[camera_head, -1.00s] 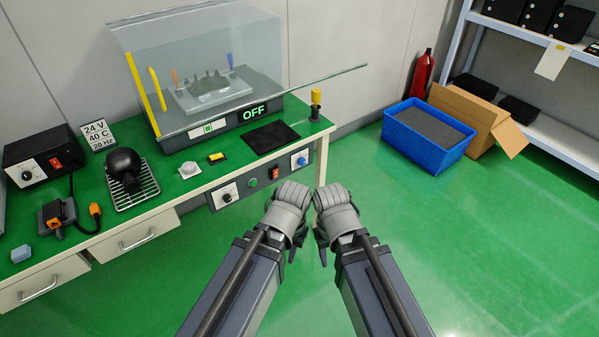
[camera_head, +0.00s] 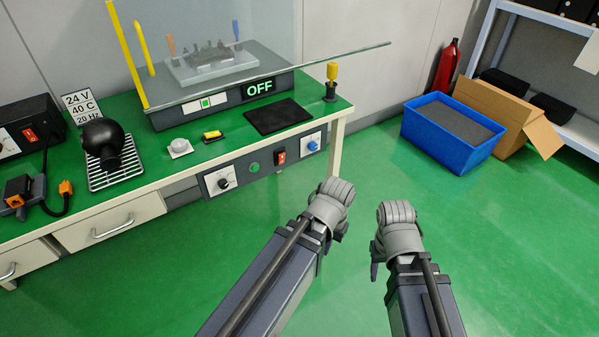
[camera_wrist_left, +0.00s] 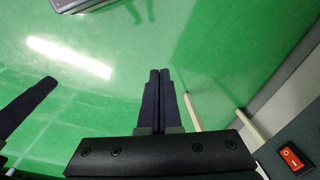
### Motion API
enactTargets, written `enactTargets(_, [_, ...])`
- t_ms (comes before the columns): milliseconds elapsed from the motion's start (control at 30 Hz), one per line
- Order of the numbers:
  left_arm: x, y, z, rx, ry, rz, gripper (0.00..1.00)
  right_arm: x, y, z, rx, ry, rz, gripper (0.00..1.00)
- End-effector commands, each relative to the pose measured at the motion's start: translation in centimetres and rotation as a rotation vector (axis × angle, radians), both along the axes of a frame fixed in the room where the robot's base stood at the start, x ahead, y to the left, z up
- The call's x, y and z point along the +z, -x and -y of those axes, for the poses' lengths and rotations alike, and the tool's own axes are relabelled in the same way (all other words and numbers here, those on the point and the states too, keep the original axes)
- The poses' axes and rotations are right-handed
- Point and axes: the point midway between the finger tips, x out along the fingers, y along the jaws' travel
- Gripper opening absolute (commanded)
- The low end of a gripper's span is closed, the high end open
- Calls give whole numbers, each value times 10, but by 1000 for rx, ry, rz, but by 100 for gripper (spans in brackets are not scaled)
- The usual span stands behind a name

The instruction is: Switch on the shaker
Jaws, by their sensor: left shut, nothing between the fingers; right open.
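The shaker (camera_head: 215,98) stands on the green bench under a clear hood, with its display reading OFF (camera_head: 259,88). A control panel on the bench's front edge carries a black dial (camera_head: 223,183), a green button (camera_head: 254,167), a red rocker switch (camera_head: 280,157) and a blue knob (camera_head: 312,145). A red rocker switch (camera_wrist_left: 291,157) also shows at the lower right of the left wrist view. My left gripper (camera_head: 340,232) is shut and empty, in front of the panel and apart from it; its fingers (camera_wrist_left: 158,92) point over the floor. My right gripper (camera_head: 376,262) is open and empty, farther right; its fingers are mostly hidden.
A blue crate (camera_head: 425,130) and cardboard box (camera_head: 545,137) stand right. The floor between is clear.

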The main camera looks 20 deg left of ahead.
Motion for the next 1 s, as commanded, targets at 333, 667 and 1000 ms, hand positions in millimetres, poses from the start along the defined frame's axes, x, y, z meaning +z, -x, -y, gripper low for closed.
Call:
enactTargets(333, [-104, -15, -27, 63, -7, 34, 0, -105, 0, 0, 2, 1, 1, 50])
enactTargets(667, [-186, -35, -66, 105, -96, 90, 0, -189, 0, 0, 4, 1, 2, 50])
enactTargets(1000, [-214, -84, -137, 42, -518, 256, 0, -256, -1, 0, 5, 2, 3, 50])
